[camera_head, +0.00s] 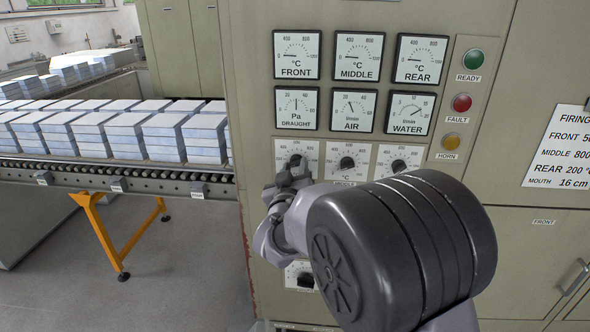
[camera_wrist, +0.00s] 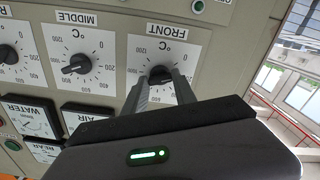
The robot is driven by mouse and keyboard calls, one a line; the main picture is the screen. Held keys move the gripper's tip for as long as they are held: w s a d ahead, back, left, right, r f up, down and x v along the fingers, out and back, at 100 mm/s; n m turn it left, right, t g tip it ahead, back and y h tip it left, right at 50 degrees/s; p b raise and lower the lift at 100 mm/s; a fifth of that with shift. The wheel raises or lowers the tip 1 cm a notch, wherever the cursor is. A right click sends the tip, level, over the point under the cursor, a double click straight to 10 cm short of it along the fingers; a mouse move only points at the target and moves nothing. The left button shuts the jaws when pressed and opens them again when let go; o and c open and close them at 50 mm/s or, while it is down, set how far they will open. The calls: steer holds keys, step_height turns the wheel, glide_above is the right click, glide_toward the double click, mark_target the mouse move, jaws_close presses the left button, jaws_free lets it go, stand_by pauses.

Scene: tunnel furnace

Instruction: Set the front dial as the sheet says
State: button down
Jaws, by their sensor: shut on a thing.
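My gripper (camera_wrist: 160,80) is shut on the black knob of the front dial (camera_wrist: 192,55), whose label FRONT shows upside down in the wrist view. The fingers and knob hide the pointer, so I cannot read its setting. In the head view my gripper (camera_head: 290,180) is at the leftmost dial (camera_head: 310,148) of the row, and my arm covers part of that row. The sheet (camera_head: 562,155) at the right reads FRONT 5 and then is cut off by the picture edge, MIDDLE 800, REAR 200 and MOUTH 16 cm.
The middle dial (camera_wrist: 85,50) is beside the front dial. Above the dials are several gauges, including the FRONT gauge (camera_head: 297,55), needle near the low end. Ready, fault and horn buttons (camera_head: 461,103) stand to the right. A roller conveyor (camera_head: 150,174) with stacked tiles lies left.

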steer(key=shift+f+b, duration=0.1)
steer(key=shift+b, duration=0.2)
steer(key=m+b, duration=0.1)
steer(key=b, duration=0.1)
steer(key=m+b, duration=0.1)
steer(key=b, duration=0.2)
steer(key=shift+f+m, duration=0.25)
steer(key=shift+m, duration=0.15)
steer(key=m+b, duration=0.4)
steer(key=b, duration=0.2)
steer(key=shift+r+m, duration=0.1)
steer(key=shift+m, duration=0.2)
steer(key=m+b, duration=0.5)
steer(key=shift+r, duration=0.1)
steer(key=m+b, duration=0.3)
steer(key=m, duration=0.2)
steer(key=shift+r, duration=0.15)
steer(key=shift+m, duration=0.3)
steer(key=c, duration=1)
jaws_free()
